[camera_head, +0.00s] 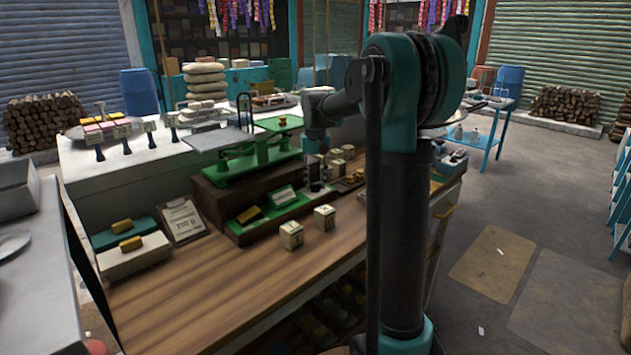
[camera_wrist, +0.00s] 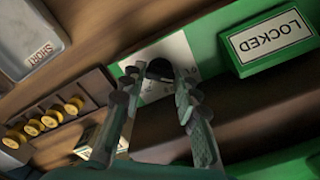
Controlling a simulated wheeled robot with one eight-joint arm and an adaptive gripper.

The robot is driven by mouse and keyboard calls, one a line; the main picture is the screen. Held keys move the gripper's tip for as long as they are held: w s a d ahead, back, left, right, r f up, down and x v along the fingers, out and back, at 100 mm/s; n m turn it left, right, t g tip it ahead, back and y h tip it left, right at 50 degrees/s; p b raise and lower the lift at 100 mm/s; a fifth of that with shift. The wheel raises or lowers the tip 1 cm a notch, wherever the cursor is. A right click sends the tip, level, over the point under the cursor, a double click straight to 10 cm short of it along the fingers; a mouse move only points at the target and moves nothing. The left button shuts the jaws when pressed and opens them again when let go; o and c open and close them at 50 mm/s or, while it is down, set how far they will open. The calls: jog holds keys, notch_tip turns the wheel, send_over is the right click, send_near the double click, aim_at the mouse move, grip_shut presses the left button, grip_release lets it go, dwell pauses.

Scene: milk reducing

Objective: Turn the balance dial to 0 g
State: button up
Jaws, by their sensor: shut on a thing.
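The balance dial (camera_wrist: 158,69) shows in the wrist view as a dark round knob on a white marked face (camera_wrist: 180,62), set on a green panel. My gripper (camera_wrist: 157,77) has its two fingers on either side of the knob and is shut on it. The marks on the face are too small and too covered to read. In the head view my gripper (camera_head: 318,187) reaches down at the right end of the green base; the dial is hidden there. The green balance (camera_head: 255,160) stands behind on a dark wooden block.
A "LOCKED" sign (camera_wrist: 270,40) sits close beside the dial on the green panel. A rack of brass weights (camera_wrist: 45,122) and a grey tray marked "SHORT" (camera_wrist: 30,42) lie to the left. Cream boxes (camera_head: 291,235) stand on the wooden counter (camera_head: 215,290), whose front is mostly clear.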

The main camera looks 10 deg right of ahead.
aim_at(316, 184)
jog(key=shift+n, duration=0.8)
jog(key=o, duration=0.9)
notch_tip(316, 184, up, 12)
jog(key=shift+r, duration=0.1)
